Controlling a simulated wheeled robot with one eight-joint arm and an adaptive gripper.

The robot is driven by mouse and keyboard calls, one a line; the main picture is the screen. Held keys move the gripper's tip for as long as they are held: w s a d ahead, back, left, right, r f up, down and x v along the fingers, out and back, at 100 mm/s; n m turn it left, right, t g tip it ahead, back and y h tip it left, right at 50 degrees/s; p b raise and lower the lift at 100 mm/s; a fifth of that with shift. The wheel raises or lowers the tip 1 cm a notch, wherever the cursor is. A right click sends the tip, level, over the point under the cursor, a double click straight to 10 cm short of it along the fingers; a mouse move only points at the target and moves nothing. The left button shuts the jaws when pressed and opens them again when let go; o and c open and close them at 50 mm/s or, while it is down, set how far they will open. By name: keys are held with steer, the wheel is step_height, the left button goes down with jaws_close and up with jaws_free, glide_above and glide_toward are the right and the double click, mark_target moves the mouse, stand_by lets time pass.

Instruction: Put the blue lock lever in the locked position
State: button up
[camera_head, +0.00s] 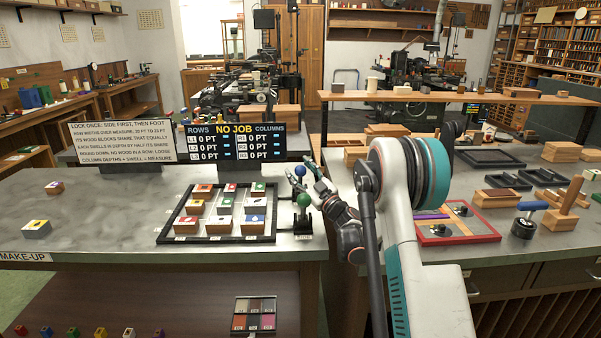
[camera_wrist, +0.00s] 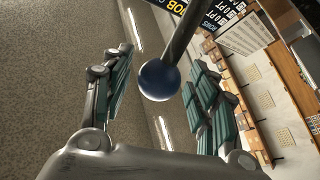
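The blue lock lever (camera_head: 301,172) has a ball knob on a dark rod and stands at the right edge of the make-up bench, just behind a green-knobbed lever (camera_head: 303,200). In the wrist view its blue ball (camera_wrist: 159,80) lies between my two open fingers, with a gap on both sides. My gripper (camera_head: 306,182) is open around or just beside the knob; it is not closed on it. The lever's base is partly hidden by the green lever and my gripper.
A black-framed tray (camera_head: 162,235) with several picture blocks lies left of the levers. Behind it stand a text sign (camera_head: 122,139) and a display reading NO JOB (camera_head: 237,142). A red tray (camera_head: 485,239) lies right of my arm. The bench's left part is mostly clear.

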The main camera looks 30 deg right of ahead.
steer(key=shift+s, duration=0.1)
steer(key=shift+s+d+f, duration=0.15)
steer(key=shift+s, duration=0.1)
steer(key=s+d, duration=0.2)
steer(key=s, duration=1)
steer(key=shift+d, duration=0.35)
